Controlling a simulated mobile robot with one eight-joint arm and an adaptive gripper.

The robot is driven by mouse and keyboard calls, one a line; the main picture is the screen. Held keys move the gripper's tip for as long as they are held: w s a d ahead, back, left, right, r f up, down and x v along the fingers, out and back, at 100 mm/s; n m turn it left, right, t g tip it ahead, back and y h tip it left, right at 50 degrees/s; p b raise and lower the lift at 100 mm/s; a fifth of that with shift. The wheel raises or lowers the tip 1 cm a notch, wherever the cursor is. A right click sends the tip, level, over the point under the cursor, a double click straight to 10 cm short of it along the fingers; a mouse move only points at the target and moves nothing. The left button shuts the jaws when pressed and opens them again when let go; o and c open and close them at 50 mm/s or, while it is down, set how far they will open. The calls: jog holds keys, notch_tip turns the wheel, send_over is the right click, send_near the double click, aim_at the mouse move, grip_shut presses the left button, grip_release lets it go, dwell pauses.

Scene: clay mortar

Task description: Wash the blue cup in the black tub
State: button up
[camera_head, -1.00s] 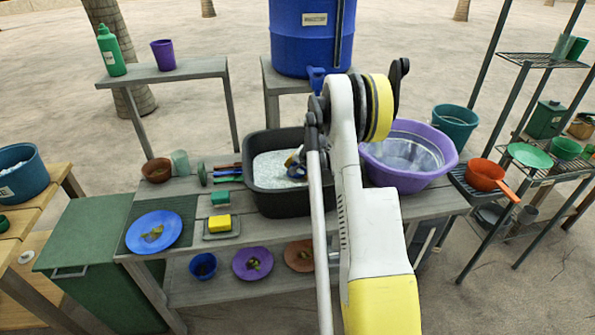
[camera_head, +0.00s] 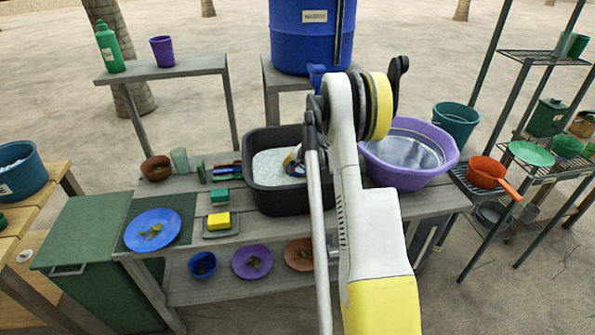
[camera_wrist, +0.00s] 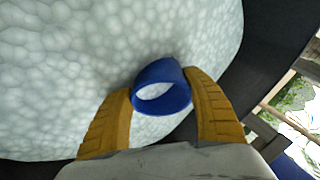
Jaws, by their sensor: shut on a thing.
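The black tub (camera_head: 260,197) stands on the grey table, full of pale foamy water (camera_head: 268,166). My gripper (camera_wrist: 158,84) is over the foam inside the tub, with its two yellow fingers on either side of the blue cup (camera_wrist: 162,70). It is shut on the cup. The cup is tilted, its open end towards the wrist camera, and its far end meets the foam; I cannot tell how deep it sits. In the head view my arm hides most of the gripper and cup.
A purple basin (camera_head: 430,175) stands right of the tub, partly behind my arm. Left of the tub are a yellow sponge (camera_head: 219,221), a green block (camera_head: 220,195) and a blue plate (camera_head: 165,236) with scraps. A blue barrel (camera_head: 305,45) stands behind.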

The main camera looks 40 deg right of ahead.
jog(key=shift+w+a, duration=0.15)
jog(key=shift+a, duration=0.15)
jog(key=shift+s+d, duration=0.35)
jog(key=shift+d, duration=0.2)
jog(key=shift+s+d, duration=0.3)
jog(key=shift+d, duration=0.25)
jog(key=shift+w+a+b, duration=0.2)
jog(key=shift+w+a, duration=0.15)
jog(key=shift+a, duration=0.2)
jog(key=shift+w+a+b, duration=0.2)
jog(key=shift+w+a, duration=0.15)
jog(key=shift+a, duration=0.2)
jog(key=shift+s+d, duration=0.35)
jog(key=shift+d, duration=0.2)
jog(key=shift+s+d, duration=0.35)
jog(key=shift+d, duration=0.2)
jog(key=shift+w+a+b, duration=0.15)
jog(key=shift+w+a, duration=0.2)
jog(key=shift+a, duration=0.2)
jog(key=shift+w+a+b, duration=0.15)
jog(key=shift+w+a, duration=0.15)
jog(key=shift+a, duration=0.25)
jog(key=shift+s+d, duration=0.3)
jog(key=shift+d, duration=0.25)
jog(key=shift+r, duration=0.15)
